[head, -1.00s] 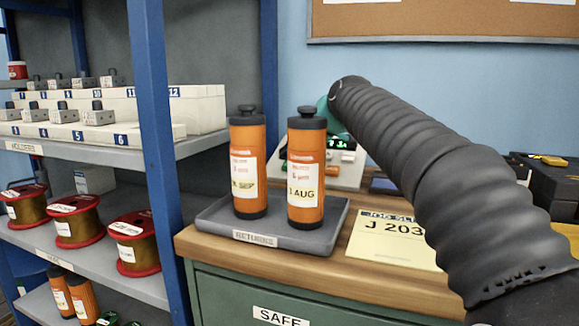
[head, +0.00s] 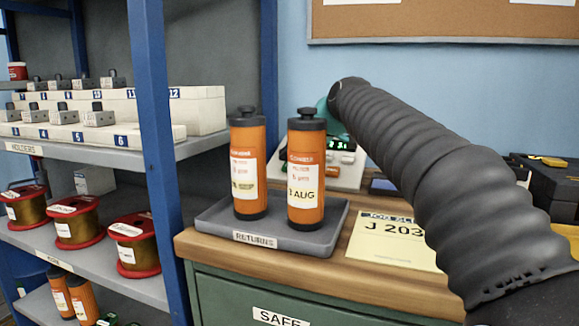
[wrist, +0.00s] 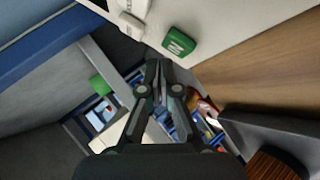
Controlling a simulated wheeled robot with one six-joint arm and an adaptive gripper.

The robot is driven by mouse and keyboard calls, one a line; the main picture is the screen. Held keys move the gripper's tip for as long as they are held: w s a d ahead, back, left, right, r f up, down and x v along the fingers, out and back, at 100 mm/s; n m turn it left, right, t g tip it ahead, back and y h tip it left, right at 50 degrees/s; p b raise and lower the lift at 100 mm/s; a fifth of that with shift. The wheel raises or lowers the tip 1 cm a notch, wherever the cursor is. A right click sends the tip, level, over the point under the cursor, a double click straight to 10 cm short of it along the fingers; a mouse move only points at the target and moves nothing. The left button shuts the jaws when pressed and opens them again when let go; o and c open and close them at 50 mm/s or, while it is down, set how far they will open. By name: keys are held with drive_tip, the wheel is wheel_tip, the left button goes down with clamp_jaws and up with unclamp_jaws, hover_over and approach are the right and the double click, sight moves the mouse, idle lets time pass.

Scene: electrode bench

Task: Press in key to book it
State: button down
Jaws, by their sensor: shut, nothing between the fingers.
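A pale key panel (head: 347,176) with a small display of green digits (head: 338,144) stands on the bench behind the orange canisters. The canisters and my arm hide part of it in the head view. In the wrist view a green key (wrist: 180,40) with a white letter, apparently an N, sits on the pale panel (wrist: 225,25). My gripper (wrist: 161,64) is shut and empty, its fingertips just below and left of the green key in the picture. I cannot tell how far they are from its face. The gripper's fingers are hidden in the head view.
Two orange canisters (head: 306,175) (head: 248,165) stand upright on a grey returns tray (head: 275,243), close before the panel. A yellow job slip (head: 385,248) lies on the wooden bench at right. A blue-framed shelf (head: 150,120) with holders and spools stands at left.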

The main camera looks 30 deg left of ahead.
drive_tip(key=shift+f, duration=0.1)
drive_tip(key=shift+w+f+b, duration=0.15)
drive_tip(key=shift+f+b, duration=0.15)
drive_tip(key=shift+b, duration=0.05)
drive_tip(key=shift+w+f+b, duration=0.15)
drive_tip(key=shift+f+b, duration=0.15)
drive_tip(key=shift+f, duration=0.15)
idle(0.8)
drive_tip(key=shift+r, duration=0.1)
drive_tip(key=shift+s+r+p, duration=0.3)
drive_tip(key=shift+r+p, duration=0.15)
drive_tip(key=shift+r, duration=0.3)
drive_tip(key=r, duration=0.1)
drive_tip(key=s+r+p, duration=0.1)
drive_tip(key=r, duration=0.1)
drive_tip(key=s+r+p, duration=0.1)
drive_tip(key=shift+d+r, duration=0.1)
drive_tip(key=shift+r, duration=0.2)
idle(0.3)
idle(0.6)
